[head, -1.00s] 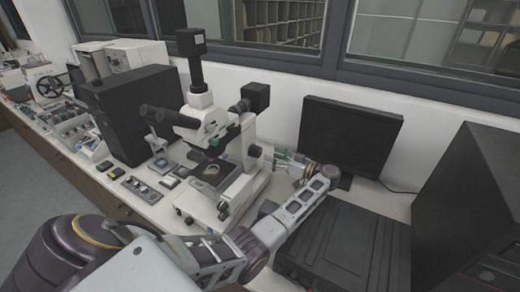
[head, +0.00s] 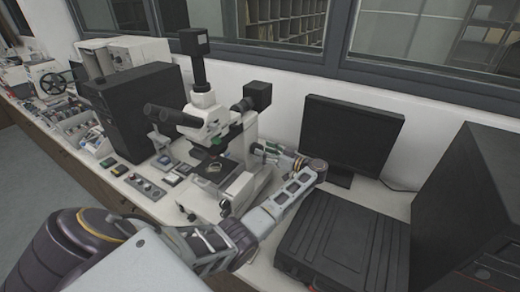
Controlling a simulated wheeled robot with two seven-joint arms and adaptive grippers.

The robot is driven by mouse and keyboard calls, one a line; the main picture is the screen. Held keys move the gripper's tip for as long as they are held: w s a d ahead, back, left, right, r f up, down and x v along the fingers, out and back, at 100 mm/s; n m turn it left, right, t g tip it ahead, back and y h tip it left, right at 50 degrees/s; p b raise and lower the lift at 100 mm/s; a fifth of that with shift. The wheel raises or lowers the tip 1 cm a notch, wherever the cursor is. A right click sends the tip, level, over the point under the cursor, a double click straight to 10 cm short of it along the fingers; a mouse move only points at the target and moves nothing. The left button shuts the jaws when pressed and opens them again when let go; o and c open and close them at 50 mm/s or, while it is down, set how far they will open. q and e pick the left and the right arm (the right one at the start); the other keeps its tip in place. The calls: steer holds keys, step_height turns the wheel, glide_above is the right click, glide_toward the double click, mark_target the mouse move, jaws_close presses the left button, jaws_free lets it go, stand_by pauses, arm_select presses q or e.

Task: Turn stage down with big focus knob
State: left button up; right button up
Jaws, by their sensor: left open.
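A white microscope (head: 234,152) stands on the bench, with black eyepieces at its upper left and a black camera on top. Its dark stage (head: 212,168) sits under the objectives, with a pale round piece on it. My left arm comes in from the lower left and bends back toward the microscope's right side. My left gripper (head: 262,150) is open at that side, close to the body where the focus knob would be. The big focus knob is too small and too covered by the gripper to make out. My right gripper is not in view.
A black monitor (head: 351,137) stands behind and right of my arm. A flat black case (head: 343,240) lies in front of it, and a large dark box (head: 475,210) fills the right edge. A black tower (head: 135,115) and small boxes crowd the bench to the left.

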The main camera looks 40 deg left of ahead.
arm_select(q)
steer(key=shift+s+a, duration=0.1)
steer(key=shift+a, duration=1.15)
steer(key=c, duration=1)
steer(key=shift+f+n, duration=0.1)
steer(key=shift+n, duration=0.3)
steer(key=shift+d+n+b, duration=0.1)
steer(key=shift+n+b, duration=0.6)
steer(key=shift+n, duration=0.7)
steer(key=shift+s+n+b, duration=0.15)
steer(key=shift+n+b, duration=0.85)
steer(key=shift+n, duration=0.6)
